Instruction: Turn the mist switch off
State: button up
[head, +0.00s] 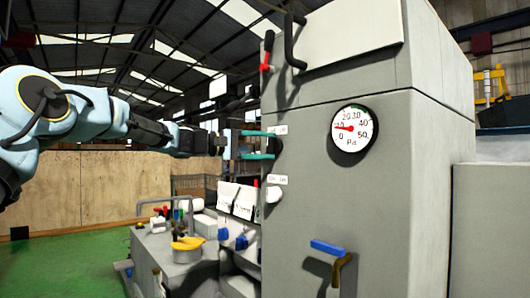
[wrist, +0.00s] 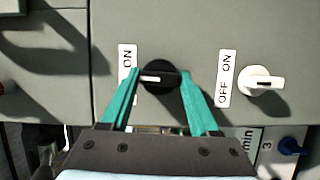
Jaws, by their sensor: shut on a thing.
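A black rotary switch (wrist: 160,88) with a white pointer mark sits on the grey machine face in the wrist view. The mark lies nearly level in the picture, towards the left of the knob. My gripper (wrist: 160,75) has its teal fingers on both sides of this switch and is shut on it. A white label (wrist: 126,56) left of the switch reads ON; its lower part is hidden by the left finger. No text naming the mist switch is readable. In the head view my gripper (head: 262,145) is against the machine's left face, and the black switch is not clearly visible.
A white rotary switch (wrist: 262,80) with an OFF ON label (wrist: 226,78) is close to the right finger. A red-handled lever (head: 267,50) and a dark handle (head: 292,40) are above my gripper. A pressure gauge (head: 352,128) and a blue-handled valve (head: 328,248) are on the adjoining face.

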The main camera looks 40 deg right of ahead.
jog(key=shift+n, duration=0.3)
dwell(0.4)
jog(key=o, duration=1.3)
jog(key=b+v, duration=0.3)
jog(key=v, duration=0.8)
jog(key=shift+f, duration=0.15)
